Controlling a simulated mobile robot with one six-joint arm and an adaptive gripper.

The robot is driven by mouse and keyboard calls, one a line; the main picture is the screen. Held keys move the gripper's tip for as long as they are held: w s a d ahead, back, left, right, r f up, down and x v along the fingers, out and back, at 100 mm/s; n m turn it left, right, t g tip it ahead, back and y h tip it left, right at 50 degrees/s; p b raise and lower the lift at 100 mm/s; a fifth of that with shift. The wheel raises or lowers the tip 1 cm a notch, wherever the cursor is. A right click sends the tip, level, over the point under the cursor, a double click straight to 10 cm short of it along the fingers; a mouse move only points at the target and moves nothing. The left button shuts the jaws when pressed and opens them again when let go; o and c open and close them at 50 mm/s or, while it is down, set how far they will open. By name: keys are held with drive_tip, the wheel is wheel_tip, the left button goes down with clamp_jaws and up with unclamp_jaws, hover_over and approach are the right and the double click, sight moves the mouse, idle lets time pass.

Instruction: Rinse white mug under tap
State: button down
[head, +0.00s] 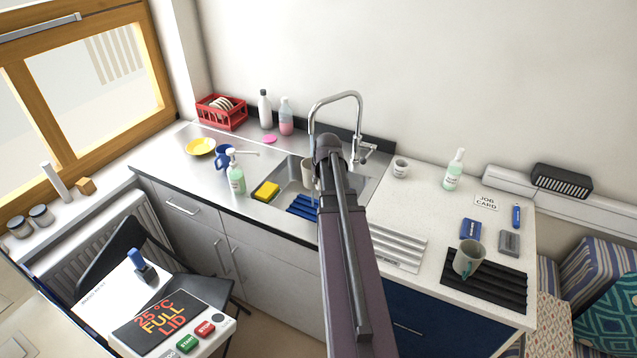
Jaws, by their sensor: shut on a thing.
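The white mug (308,173) shows as a pale shape over the sink (285,175), just left of my arm, which hides part of it. My gripper (322,165) is mostly hidden behind my own arm and is shut on this mug. The silver tap (359,125) arches over the sink from the back, and its spout comes down close above the mug. I cannot tell whether water runs or whether the mug is tilted.
A soap bottle (236,178) and blue mug (224,155) stand left. A small patterned cup (400,167) stands right; a green-grey mug (467,258) sits on a dark mat (500,285).

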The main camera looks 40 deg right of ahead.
drive_tip(key=w+d+f+b, duration=0.1)
drive_tip(key=w+d+f, duration=0.1)
drive_tip(key=w+d, duration=0.4)
drive_tip(key=shift+w+d+b, duration=0.3)
drive_tip(key=shift+w+b, duration=0.1)
drive_tip(key=shift+w, duration=0.25)
idle(0.3)
drive_tip(key=shift+s+d, duration=0.2)
idle(0.7)
drive_tip(key=shift+s+d, duration=0.2)
idle(0.6)
drive_tip(key=shift+w+a, duration=0.4)
idle(0.8)
drive_tip(key=s+a, duration=0.5)
drive_tip(key=s, duration=0.1)
drive_tip(key=shift+a, duration=0.2)
idle(0.8)
drive_tip(key=shift+r, duration=0.1)
idle(1.4)
